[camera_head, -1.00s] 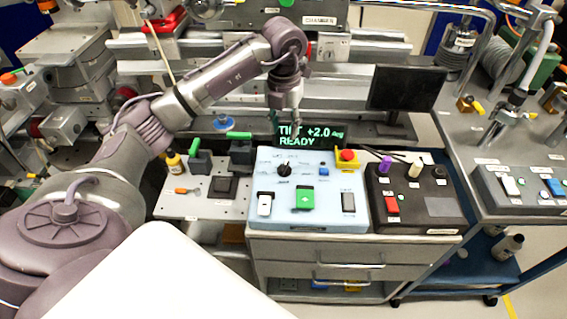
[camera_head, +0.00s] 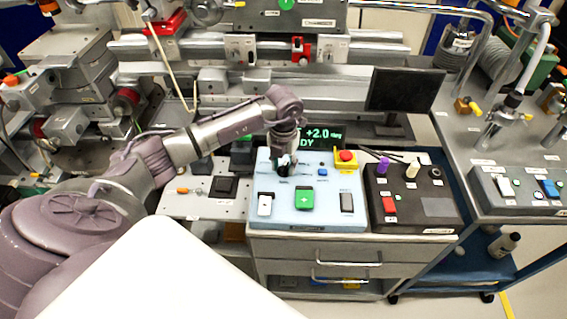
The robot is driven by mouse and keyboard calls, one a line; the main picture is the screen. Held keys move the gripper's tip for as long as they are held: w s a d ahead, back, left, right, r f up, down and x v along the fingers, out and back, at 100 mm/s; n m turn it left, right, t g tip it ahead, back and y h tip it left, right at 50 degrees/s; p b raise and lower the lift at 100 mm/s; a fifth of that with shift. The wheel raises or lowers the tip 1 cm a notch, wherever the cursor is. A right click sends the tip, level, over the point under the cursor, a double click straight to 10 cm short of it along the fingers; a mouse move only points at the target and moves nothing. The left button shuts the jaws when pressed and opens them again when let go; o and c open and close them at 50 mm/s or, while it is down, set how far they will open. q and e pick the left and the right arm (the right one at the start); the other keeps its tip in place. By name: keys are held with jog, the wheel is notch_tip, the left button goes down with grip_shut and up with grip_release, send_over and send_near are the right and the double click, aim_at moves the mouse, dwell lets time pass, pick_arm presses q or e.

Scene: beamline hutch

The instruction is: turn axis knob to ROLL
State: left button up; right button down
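The light blue control panel (camera_head: 331,217) stands on the cart in the middle. Its black axis knob (camera_head: 285,170) is mostly covered by my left gripper (camera_head: 286,166), which reaches down over it from above. I cannot tell whether the fingers are open or shut on the knob, or which label the knob points to. The green display (camera_head: 325,134) behind the panel is partly hidden by the arm; "+2.0" and the end of a second line, "DY", show. My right gripper is not in view.
The panel also bears a green switch (camera_head: 305,198), a white switch (camera_head: 265,205), a grey switch (camera_head: 347,202) and a red stop button (camera_head: 346,156) on yellow. A dark control box (camera_head: 437,207) with purple and cream knobs stands right of it. A black monitor (camera_head: 404,90) stands behind.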

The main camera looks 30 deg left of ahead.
pick_arm(q)
grip_shut()
dwell(0.4)
jog(key=m+b, duration=0.3)
jog(key=m, duration=0.1)
jog(key=shift+a+f, duration=0.1)
jog(key=shift+a, duration=0.05)
jog(key=shift+w+m+b, duration=0.1)
jog(key=shift+m+b, duration=1.15)
jog(key=shift+m, duration=0.65)
grip_release()
